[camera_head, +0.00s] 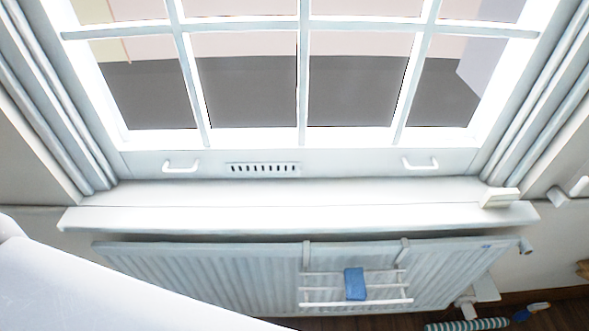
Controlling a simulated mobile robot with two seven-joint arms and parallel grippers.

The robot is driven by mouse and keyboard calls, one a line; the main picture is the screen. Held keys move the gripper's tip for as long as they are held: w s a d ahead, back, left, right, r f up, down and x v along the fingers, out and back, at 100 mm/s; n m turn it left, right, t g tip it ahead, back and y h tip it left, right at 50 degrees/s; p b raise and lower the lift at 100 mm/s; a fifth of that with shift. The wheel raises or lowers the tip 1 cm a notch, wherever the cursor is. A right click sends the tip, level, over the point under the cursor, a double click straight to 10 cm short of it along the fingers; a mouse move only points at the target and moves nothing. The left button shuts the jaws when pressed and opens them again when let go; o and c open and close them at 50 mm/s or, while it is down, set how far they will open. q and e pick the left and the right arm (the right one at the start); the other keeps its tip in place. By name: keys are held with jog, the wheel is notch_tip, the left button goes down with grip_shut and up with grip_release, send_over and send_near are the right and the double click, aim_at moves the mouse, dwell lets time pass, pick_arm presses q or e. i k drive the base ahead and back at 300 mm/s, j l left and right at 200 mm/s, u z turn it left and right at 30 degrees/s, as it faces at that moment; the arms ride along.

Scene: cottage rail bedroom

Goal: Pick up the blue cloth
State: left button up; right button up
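The blue cloth (355,284) hangs over the bars of a small white rail rack (318,297). The rack hooks over the top of the white radiator (200,272) below the window. The cloth lies right of the picture's middle, near the bottom. No gripper shows in the head view, so whether either is open or shut is not shown.
A white window sill (300,214) juts out above the radiator, with a small white box (499,198) at its right end. A green-and-white striped item (466,325) lies low at the right on the dark wooden floor. A large white surface fills the lower left.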

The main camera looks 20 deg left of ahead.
aim_at(355, 288)
jog(key=k+l, duration=0.3)
jog(key=i+l, duration=0.1)
jog(key=l, duration=0.35)
jog(key=i+l, duration=0.1)
jog(key=l, duration=0.35)
jog(key=i+l+u, duration=0.1)
jog(key=l, duration=0.35)
